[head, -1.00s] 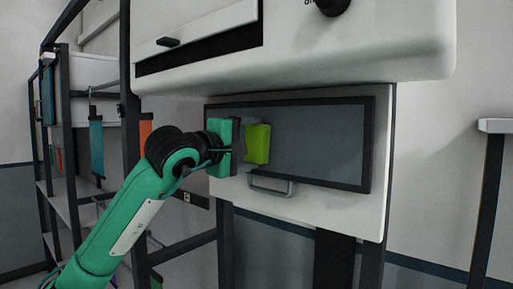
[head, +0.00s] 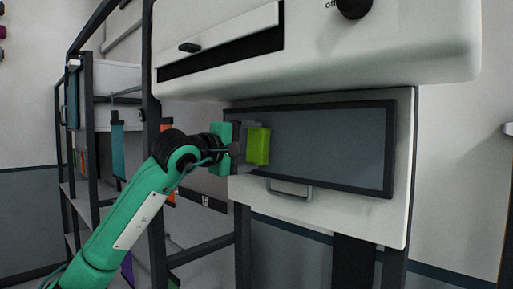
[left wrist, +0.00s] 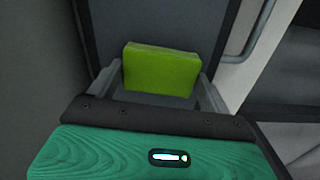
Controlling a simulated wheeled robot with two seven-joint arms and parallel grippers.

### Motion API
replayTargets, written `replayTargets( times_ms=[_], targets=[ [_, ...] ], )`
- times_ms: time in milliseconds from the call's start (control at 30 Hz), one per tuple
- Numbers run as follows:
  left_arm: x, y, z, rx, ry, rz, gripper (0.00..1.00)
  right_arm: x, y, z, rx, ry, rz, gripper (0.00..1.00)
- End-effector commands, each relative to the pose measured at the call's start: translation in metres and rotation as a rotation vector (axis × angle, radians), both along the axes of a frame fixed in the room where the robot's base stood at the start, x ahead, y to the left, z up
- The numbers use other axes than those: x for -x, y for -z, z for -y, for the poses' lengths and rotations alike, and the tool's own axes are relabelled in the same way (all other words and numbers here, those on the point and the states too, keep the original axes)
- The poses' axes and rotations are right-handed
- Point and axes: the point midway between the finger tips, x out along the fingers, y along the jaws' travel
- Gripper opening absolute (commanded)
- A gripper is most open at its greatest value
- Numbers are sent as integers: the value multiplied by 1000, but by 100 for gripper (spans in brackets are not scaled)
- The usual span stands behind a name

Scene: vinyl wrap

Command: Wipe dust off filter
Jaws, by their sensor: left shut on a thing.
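The filter (head: 330,150) is a dark grey panel in a black frame, set in a white panel below the white machine housing. My left gripper (head: 247,147) is shut on a lime-green sponge-like block (head: 259,147) at the left end of the filter. The block also shows between the fingers in the left wrist view (left wrist: 160,70). I cannot tell whether the block touches the filter surface. No separate dust patches can be made out on the filter. My right gripper is not in view.
A grey handle (head: 290,190) sticks out below the filter. The white machine housing (head: 350,55) overhangs it, with a black knob (head: 354,7). A dark rack (head: 153,130) stands at the left.

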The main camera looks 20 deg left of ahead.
Motion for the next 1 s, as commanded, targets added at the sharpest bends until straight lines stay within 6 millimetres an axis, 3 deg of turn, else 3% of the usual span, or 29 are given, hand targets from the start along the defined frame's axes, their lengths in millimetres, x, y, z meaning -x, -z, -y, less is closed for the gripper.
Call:
replayTargets(
  times_ms=[433,1000],
  targets=[
    [-1,-12,-4,1,1,-1,63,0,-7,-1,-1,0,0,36],
    [11,-11,28,0,2,1,63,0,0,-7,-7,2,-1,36]
  ],
)
